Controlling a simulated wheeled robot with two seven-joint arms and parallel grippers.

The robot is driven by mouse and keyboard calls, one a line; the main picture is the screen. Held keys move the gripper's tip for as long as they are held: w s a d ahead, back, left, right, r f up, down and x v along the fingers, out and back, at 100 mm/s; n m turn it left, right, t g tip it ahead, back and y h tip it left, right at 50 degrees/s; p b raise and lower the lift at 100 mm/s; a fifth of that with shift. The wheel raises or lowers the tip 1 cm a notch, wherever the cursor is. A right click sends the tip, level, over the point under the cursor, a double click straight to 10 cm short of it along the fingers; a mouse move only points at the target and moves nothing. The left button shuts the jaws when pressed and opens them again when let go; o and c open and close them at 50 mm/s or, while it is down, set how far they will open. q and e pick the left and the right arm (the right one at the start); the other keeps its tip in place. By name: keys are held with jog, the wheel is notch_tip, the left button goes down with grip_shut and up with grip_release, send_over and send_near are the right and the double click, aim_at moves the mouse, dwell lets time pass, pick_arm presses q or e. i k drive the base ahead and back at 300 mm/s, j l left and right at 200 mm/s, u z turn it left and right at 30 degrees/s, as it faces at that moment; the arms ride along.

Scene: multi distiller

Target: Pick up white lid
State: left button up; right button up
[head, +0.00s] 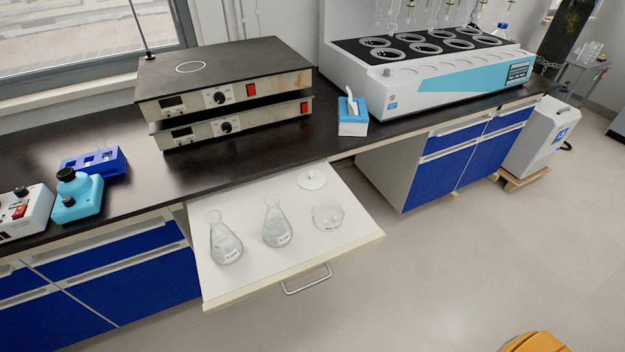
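A round white lid (312,178) with a small knob lies at the back right of an open white drawer (290,278) below the bench. It lies just behind a clear glass dish (328,214), apart from it. Neither of my grippers shows in the head view.
Two glass flasks stand in the drawer, one at the left (226,240) and one in the middle (276,222). The drawer has a metal handle (307,280) at its front. Stacked hotplates (225,85) and a blue tissue box (353,124) stand on the dark bench.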

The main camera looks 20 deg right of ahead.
aim_at(311, 178)
jog(key=i+l+u, duration=0.15)
jog(key=l+u, duration=0.2)
jog(key=i+l+u, duration=0.1)
jog(key=l+u, duration=0.25)
jog(key=l, duration=0.25)
jog(key=l+u, duration=0.35)
jog(key=l, duration=0.15)
jog(key=l+u, duration=0.35)
jog(key=l, duration=0.2)
jog(key=l+u, duration=0.35)
jog(key=l, duration=0.15)
jog(key=k+l+u, duration=0.2)
jog(key=l+u, duration=0.15)
jog(key=k+l+u, duration=0.25)
jog(key=l+u, duration=0.15)
jog(key=l, duration=0.15)
jog(key=k+l+u, duration=0.35)
jog(key=i+l, duration=0.05)
jog(key=i, duration=0.05)
